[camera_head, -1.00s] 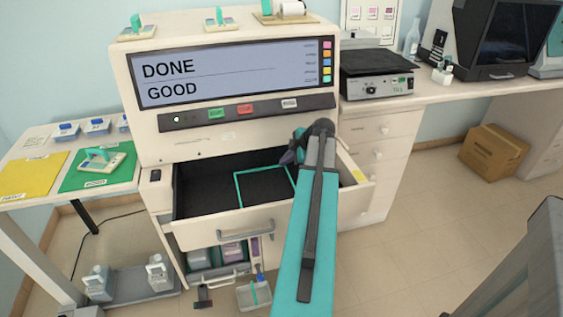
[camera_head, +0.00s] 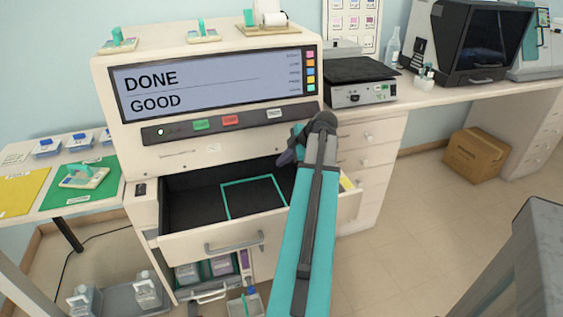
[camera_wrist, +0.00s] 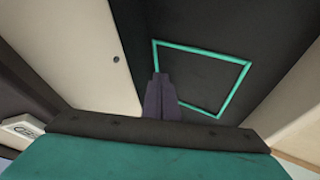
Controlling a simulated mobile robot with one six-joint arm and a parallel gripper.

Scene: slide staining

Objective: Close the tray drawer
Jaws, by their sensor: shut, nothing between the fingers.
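The tray drawer (camera_head: 185,240) of the white staining machine (camera_head: 128,66) is pulled open. Its dark inside is empty and bears a teal square outline (camera_head: 253,196), which also shows in the wrist view (camera_wrist: 243,76). A grey bar handle (camera_head: 234,245) is on the drawer's front. My gripper (camera_head: 288,158) is above the right part of the open drawer, partly hidden by my arm in the head view. In the wrist view, the gripper's fingers (camera_wrist: 161,98) are together with nothing between them, over the drawer floor beside the teal outline.
The machine's screen (camera_head: 215,85) reads DONE and GOOD. A lower compartment holds bottles (camera_head: 220,265) below the drawer. A side table with a green mat (camera_head: 75,185) is at left. A white drawer cabinet (camera_head: 365,175) stands close at right.

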